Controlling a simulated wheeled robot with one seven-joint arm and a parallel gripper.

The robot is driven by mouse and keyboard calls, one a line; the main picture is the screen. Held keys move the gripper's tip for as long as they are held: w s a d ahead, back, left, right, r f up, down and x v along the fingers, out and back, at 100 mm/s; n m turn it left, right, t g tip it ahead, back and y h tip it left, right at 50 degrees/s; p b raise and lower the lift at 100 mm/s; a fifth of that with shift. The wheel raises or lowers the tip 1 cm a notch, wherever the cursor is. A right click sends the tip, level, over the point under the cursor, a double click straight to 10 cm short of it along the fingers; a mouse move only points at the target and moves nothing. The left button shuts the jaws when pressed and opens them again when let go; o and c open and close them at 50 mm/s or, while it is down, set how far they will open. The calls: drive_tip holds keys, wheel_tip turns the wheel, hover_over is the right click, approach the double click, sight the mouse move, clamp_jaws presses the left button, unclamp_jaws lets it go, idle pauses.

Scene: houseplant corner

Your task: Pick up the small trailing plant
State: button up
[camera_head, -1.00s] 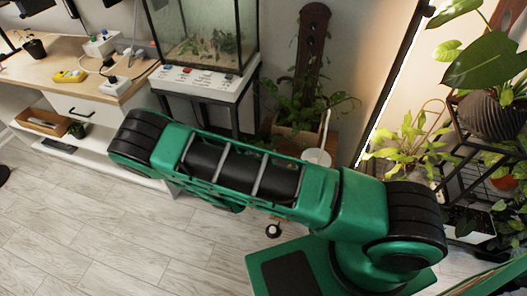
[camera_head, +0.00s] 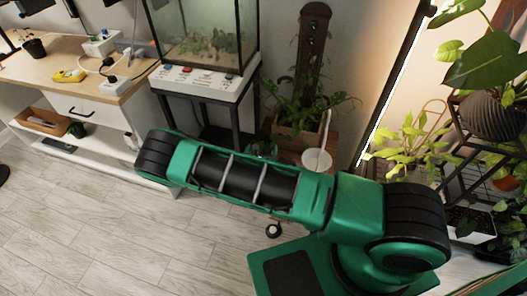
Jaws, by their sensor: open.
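Several plants are in view, and I cannot tell for certain which is the small trailing plant. A small potted plant (camera_head: 35,46) stands at the far left of the wooden desk. A leafy plant (camera_head: 306,106) grows in a wooden box (camera_head: 298,137) around a dark post at the back middle. A yellow-green plant (camera_head: 408,145) with arching leaves stands at the right. My arm crosses the middle of the view. A small green part shows behind its upper edge, but my gripper's fingers are not in view.
A glass tank (camera_head: 205,40) stands on a black-legged stand left of the middle. A white watering can (camera_head: 317,158) stands behind my arm. A dark shelf rack (camera_head: 462,172) with pots is at the right. The wooden floor (camera_head: 90,225) is clear at lower left.

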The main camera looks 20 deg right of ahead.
sight(263, 145)
drive_tip(key=shift+x, duration=2.35)
drive_tip(key=c, duration=0.9)
drive_tip(key=shift+r, duration=0.15)
drive_tip(key=shift+c, duration=0.2)
